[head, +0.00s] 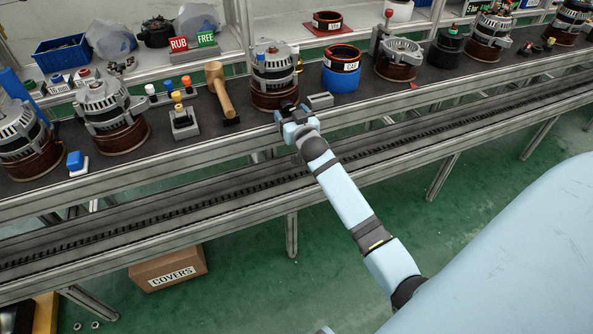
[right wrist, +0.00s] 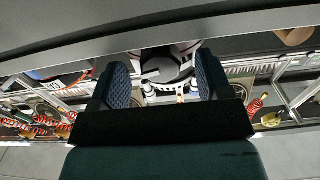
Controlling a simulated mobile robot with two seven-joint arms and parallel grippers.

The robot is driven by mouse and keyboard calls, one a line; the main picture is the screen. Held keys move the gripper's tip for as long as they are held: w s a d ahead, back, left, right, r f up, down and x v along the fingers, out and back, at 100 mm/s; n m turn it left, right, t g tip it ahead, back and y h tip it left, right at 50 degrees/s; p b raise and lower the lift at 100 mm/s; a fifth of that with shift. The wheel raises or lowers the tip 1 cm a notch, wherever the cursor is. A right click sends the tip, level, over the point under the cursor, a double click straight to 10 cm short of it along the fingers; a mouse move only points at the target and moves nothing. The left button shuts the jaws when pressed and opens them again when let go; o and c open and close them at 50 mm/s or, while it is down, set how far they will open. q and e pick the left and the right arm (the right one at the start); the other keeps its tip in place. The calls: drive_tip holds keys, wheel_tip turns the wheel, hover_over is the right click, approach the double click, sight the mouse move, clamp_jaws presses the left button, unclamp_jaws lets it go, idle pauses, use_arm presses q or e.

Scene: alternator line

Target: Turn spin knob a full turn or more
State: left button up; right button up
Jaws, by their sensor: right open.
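My right gripper (head: 287,108) is at the front edge of the line, just in front of and below an alternator (head: 274,72) with a grey finned top and a brown base. The right wrist view shows its two blue padded fingers (right wrist: 163,82) spread apart. Beyond and partly between them is a grey and dark round part (right wrist: 160,66), cut off by the dark bar above. No grip on it shows. I cannot tell for sure which part is the spin knob. My left gripper is not in view.
A wooden mallet (head: 221,91) and a stand with coloured knobs (head: 183,119) are left of the alternator. A small grey block (head: 320,100) and a brown ring on a blue base (head: 341,70) are to its right. A COVERS box (head: 168,270) is on the floor.

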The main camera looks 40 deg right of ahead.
drive_tip(key=s+a+r+n+g+y+p, duration=0.1)
drive_tip(key=s+a+n+g+y+p, duration=0.1)
drive_tip(key=s+a+p, duration=0.5)
drive_tip(key=s+a+n+g+y+p, duration=0.1)
drive_tip(key=s+a+p, duration=0.7)
drive_tip(key=s, duration=0.8)
drive_tip(key=shift+s+a+r+n+g+y, duration=0.2)
drive_tip(key=shift+s+r+n+g+y, duration=0.25)
drive_tip(key=shift+y, duration=0.45)
drive_tip(key=shift+f, duration=0.1)
